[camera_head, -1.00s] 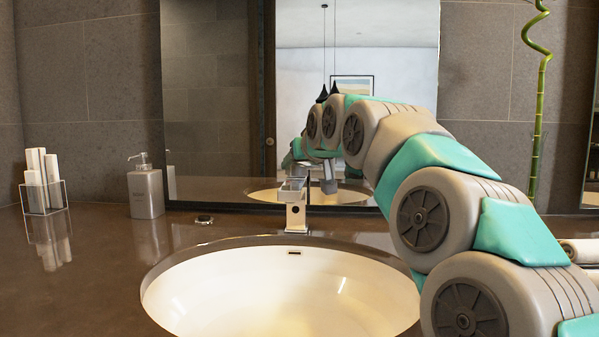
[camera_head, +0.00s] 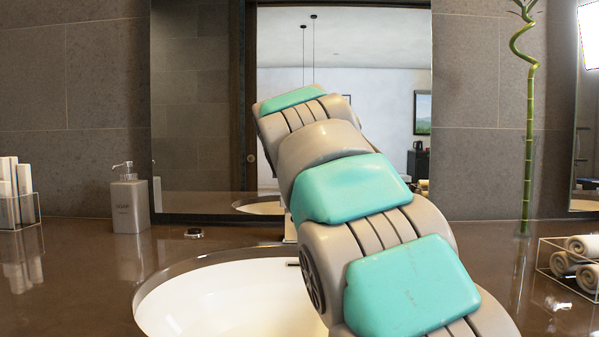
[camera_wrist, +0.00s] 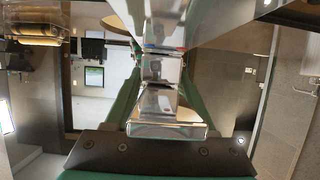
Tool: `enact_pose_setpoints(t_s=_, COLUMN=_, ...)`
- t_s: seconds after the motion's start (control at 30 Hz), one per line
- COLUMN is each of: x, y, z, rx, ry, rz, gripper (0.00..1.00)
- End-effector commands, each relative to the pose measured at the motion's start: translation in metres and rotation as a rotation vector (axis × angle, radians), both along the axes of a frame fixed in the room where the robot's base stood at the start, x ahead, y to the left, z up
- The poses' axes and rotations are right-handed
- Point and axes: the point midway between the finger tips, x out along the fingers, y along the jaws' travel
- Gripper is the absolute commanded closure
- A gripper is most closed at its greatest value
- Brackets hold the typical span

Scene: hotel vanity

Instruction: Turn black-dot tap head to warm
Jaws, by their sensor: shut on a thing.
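The chrome tap (camera_head: 290,229) stands at the back of the basin. In the head view only a sliver of it shows, and my arm hides the rest, along with my gripper. In the wrist view the chrome tap head (camera_wrist: 159,102) fills the middle, with shiny square faces stacked above and below it. My gripper (camera_wrist: 161,72) has its green fingers on both sides of the tap head and is shut on it. I cannot make out the black dot or which way the head is turned.
The white basin (camera_head: 222,300) is set in the brown counter (camera_head: 90,290). A soap dispenser (camera_head: 130,200) and a clear holder (camera_head: 22,212) stand at left. A rack of rolled towels (camera_head: 575,262) and a bamboo stalk (camera_head: 528,150) are at right. The mirror (camera_head: 205,110) stands behind.

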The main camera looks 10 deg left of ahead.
Motion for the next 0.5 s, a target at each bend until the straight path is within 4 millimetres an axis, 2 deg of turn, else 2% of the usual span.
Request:
enact_pose_setpoints(t_s=0.27, x=0.0001, y=0.0003, z=-0.0006, rx=-0.001, ry=0.002, rz=0.001, gripper=1.00)
enact_pose_setpoints(t_s=0.3, x=0.0000, y=0.0003, z=-0.0004, rx=-0.001, ry=0.002, rz=0.001, gripper=0.42)
enact_pose_setpoints(t_s=0.5, x=0.0000, y=0.0002, z=0.0000, rx=0.000, ry=0.000, rz=0.001, gripper=0.19)
